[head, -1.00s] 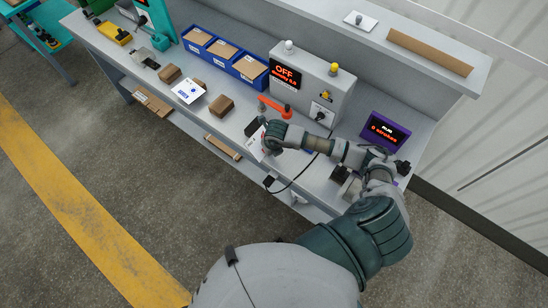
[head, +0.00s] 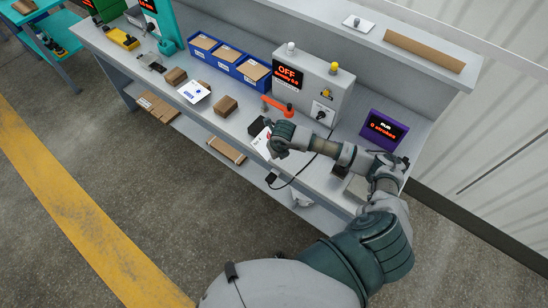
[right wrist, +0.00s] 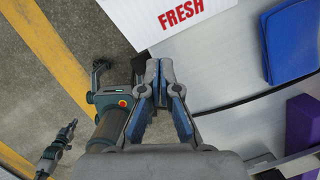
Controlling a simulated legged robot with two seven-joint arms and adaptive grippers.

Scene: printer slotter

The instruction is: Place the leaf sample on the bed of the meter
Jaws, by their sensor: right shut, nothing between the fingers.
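A white card with red print (head: 261,143) lies near the bench's front edge. In the right wrist view, a white sheet printed FRESH (right wrist: 178,20) lies just beyond my fingertips; I take it to be the same leaf sample. A grey meter box (head: 312,87) reads OFF with a density line; an orange-red arm (head: 277,105) stands in front of it, and its bed is not clearly visible. My right gripper (head: 276,144) is shut and empty, just right of the card. It also shows in the right wrist view (right wrist: 160,66). My left gripper cannot be made out.
Blue trays (head: 228,56) stand along the back. A sheet with a blue print (head: 194,92) and brown boxes (head: 225,106) lie to the left. A purple counter (head: 383,130) stands to the right. A black cable runs over the front edge beneath my right arm.

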